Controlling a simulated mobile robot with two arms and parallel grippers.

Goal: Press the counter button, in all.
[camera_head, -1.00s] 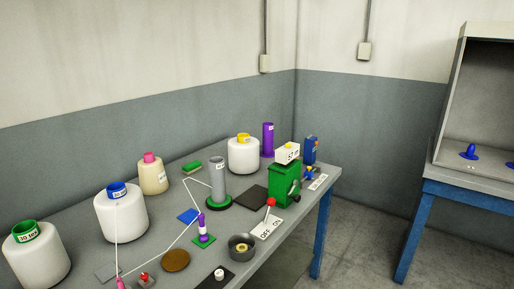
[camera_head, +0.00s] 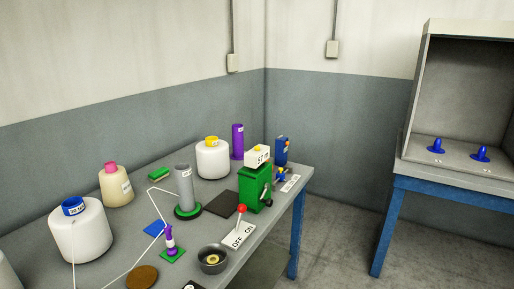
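A green machine (camera_head: 254,187) stands near the right end of the long grey table. On top of it is a white counter box (camera_head: 262,159) with dark digits on its face, too small to read surely. A small yellow button (camera_head: 258,149) sits on top of the box. Nothing touches the button. Neither of my grippers is in view.
A red-knobbed lever (camera_head: 242,209) stands by an OFF/ON plate (camera_head: 238,236) in front of the machine. A blue device (camera_head: 281,151) is behind it. White yarn bobbins (camera_head: 212,162) and a grey spindle (camera_head: 184,186) stand left. Blue pegs (camera_head: 480,154) sit in the right booth.

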